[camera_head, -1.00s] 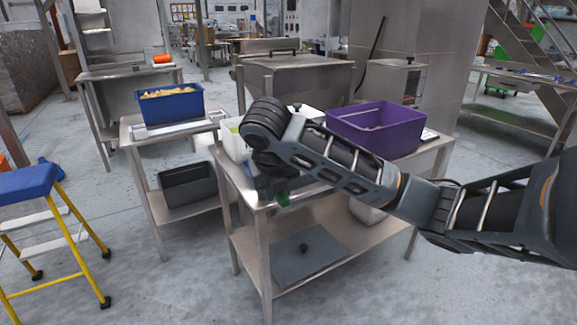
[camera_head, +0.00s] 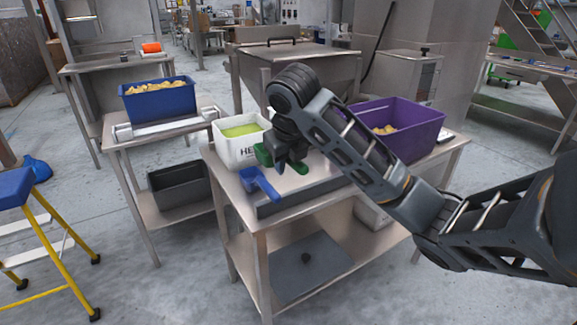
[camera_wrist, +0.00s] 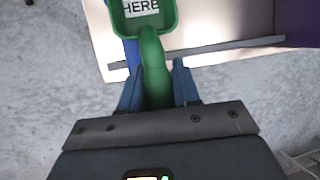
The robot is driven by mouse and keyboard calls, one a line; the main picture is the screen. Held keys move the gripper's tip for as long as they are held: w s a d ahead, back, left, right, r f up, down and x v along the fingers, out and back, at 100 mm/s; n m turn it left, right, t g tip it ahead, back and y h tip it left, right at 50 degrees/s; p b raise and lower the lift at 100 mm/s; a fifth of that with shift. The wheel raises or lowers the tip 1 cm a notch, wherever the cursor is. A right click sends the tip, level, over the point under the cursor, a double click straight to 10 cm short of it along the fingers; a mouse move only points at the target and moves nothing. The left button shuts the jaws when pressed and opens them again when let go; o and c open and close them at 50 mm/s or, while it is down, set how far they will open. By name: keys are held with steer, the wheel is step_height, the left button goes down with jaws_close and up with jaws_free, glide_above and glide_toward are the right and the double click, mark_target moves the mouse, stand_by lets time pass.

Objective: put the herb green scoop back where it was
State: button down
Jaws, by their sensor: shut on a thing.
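The green scoop (camera_wrist: 152,52) is held by its handle between the blue fingertips of my gripper (camera_wrist: 157,84). In the head view the scoop (camera_head: 264,154) is above the weighing table, beside the white tub (camera_head: 238,153). My gripper (camera_head: 284,162) partly hides it. The tub holds light green stuff, and its label is partly covered. I cannot tell from these views how far the scoop is above the table top.
A blue scoop (camera_head: 262,184) lies at the front left of the table (camera_head: 228,187), close below the green one. A purple crate (camera_head: 412,138) stands at the right. A blue crate (camera_head: 160,103) stands on the left bench. A yellow step stool (camera_head: 62,250) is at far left.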

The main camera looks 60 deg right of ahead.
steer(key=d+f, duration=0.2)
steer(key=d, duration=0.2)
steer(key=d+f+b, duration=0.1)
steer(key=d+f, duration=0.1)
steer(key=d, duration=0.2)
steer(key=d+f+b, duration=0.1)
steer(key=d+f, duration=0.2)
steer(key=d, duration=0.1)
steer(key=shift+w+d, duration=0.15)
steer(key=shift+w, duration=0.05)
steer(key=shift+f, duration=1.95)
steer(key=c, duration=0.8)
jaws_free()
steer(key=shift+f, duration=0.1)
